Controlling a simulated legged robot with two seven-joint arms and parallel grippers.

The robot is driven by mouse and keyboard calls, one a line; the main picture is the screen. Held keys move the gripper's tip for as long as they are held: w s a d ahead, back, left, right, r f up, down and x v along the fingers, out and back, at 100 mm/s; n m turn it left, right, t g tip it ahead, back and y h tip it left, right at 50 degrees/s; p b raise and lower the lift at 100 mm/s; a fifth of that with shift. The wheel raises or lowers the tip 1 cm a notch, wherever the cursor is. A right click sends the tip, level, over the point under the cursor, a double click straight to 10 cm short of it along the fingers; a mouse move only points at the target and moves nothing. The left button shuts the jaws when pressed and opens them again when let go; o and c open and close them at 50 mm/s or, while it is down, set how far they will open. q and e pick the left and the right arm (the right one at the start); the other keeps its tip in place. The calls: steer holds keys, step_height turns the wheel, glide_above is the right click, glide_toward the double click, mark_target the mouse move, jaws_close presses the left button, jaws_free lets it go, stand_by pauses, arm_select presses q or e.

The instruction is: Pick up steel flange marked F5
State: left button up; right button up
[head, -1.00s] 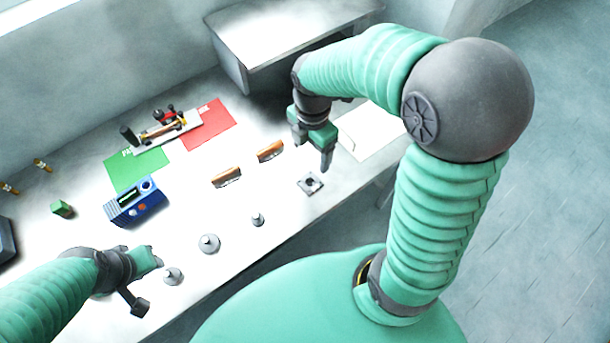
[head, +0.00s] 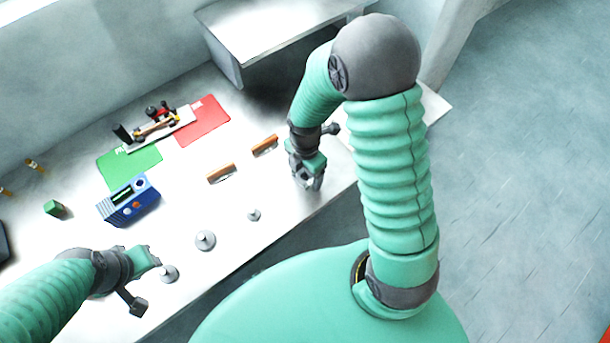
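Three small grey round pieces with raised centres stand in a row near the table's front edge: a left one (head: 169,274), a middle one (head: 205,240) and a smaller right one (head: 253,215). No F5 marking is readable on any. My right gripper (head: 309,181) points down low over the table's right part, where a small square grey piece lay earlier. That piece is now hidden or cannot be told from the fingers, and I cannot tell whether they are closed on it. My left gripper (head: 146,280) is open, its fingers apart, beside the left round piece.
A blue instrument box (head: 129,202), a green mat (head: 130,165), a red mat (head: 203,122) and a white fixture (head: 160,131) lie farther back. Two brown-orange blocks (head: 221,173) (head: 265,146) lie left of my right gripper. A raised grey platform (head: 270,35) stands behind.

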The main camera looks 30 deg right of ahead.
steer(key=shift+r, duration=0.1)
jaws_close()
stand_by(0.3)
